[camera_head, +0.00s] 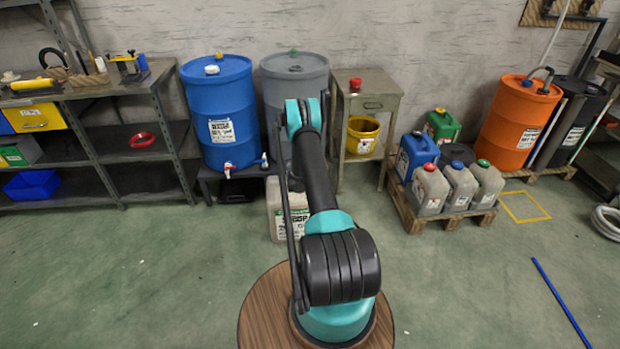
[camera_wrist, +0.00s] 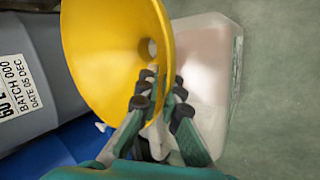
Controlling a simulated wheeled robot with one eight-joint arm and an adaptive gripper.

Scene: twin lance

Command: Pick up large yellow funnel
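In the head view the jug (camera_head: 277,215) stands on the floor behind my arm. The funnel and my gripper are hidden there.
A grey drum (camera_head: 295,78) and a blue drum (camera_head: 220,115) stand on a low stand. A small metal cart (camera_head: 380,103) holds a yellow bucket (camera_head: 361,136). Several jerrycans crowd a pallet (camera_head: 415,222) at right. The green floor in front is mostly open.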

